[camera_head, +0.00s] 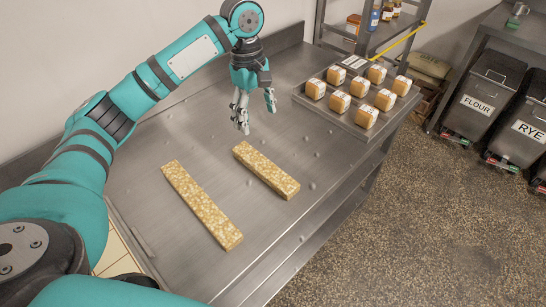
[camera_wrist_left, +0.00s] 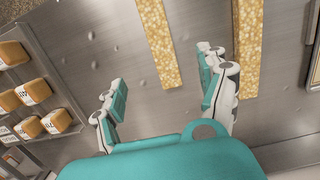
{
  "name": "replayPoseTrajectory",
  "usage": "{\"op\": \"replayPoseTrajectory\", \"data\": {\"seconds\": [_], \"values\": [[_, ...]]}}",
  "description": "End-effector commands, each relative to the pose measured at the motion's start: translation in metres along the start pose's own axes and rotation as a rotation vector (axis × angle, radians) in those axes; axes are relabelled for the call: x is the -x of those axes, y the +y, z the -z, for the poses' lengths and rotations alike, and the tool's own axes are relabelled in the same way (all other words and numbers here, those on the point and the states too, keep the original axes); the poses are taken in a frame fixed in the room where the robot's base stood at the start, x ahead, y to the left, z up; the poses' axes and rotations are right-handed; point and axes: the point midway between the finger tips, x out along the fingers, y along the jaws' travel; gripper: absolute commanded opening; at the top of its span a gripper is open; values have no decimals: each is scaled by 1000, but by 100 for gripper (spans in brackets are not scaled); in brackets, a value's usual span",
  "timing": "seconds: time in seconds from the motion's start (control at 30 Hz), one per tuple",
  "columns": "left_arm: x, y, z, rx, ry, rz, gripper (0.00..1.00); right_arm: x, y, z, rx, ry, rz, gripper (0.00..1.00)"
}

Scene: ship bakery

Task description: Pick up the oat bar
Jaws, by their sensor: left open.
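Two long, pale golden oat bars lie flat on the steel table (camera_head: 150,225). The longer oat bar (camera_head: 202,205) is on the left in the head view, and the shorter oat bar (camera_head: 266,170) is to its right. My left gripper (camera_head: 256,112) is open and empty above the table, beyond the far end of the shorter bar. In the left wrist view the open fingers of my left gripper (camera_wrist_left: 160,85) point towards the shorter bar (camera_wrist_left: 158,42), which lies ahead between them. The longer bar (camera_wrist_left: 247,45) is to the right there. My right gripper is not in view.
A tray (camera_head: 345,117) with several small labelled loaves (camera_head: 340,102) sits at the table's far right end. A shelf rack with jars (camera_head: 375,20) stands behind it. FLOUR (camera_head: 478,105) and RYE (camera_head: 527,130) bins stand across the floor. The table around the bars is mostly clear, with small pale spots.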

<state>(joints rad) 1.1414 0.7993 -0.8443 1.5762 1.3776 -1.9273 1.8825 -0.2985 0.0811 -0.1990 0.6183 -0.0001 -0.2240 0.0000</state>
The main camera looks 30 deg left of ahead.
Motion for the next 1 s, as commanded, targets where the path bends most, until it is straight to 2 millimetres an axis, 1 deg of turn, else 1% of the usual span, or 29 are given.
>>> {"op": "replayPoseTrajectory", "data": {"seconds": [0.07, 0.17, 0.4, 0.53, 0.63, 0.87, 1.0], "values": [[-7, -1, 0, 6, 0, 4, 75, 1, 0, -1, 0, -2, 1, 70], [-24, -2, 0, 5, 0, 7, 75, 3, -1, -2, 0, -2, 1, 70], [-77, -2, 0, 5, 0, 5, 75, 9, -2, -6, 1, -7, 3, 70], [-101, -1, 0, 4, -1, 4, 75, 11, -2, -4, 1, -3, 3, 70], [-114, 0, 0, 4, 0, 2, 75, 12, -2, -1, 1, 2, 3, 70], [-129, 1, 0, 3, 0, 3, 75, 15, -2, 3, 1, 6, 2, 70], [-150, 3, 1, 3, 0, 5, 75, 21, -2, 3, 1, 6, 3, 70]]}}
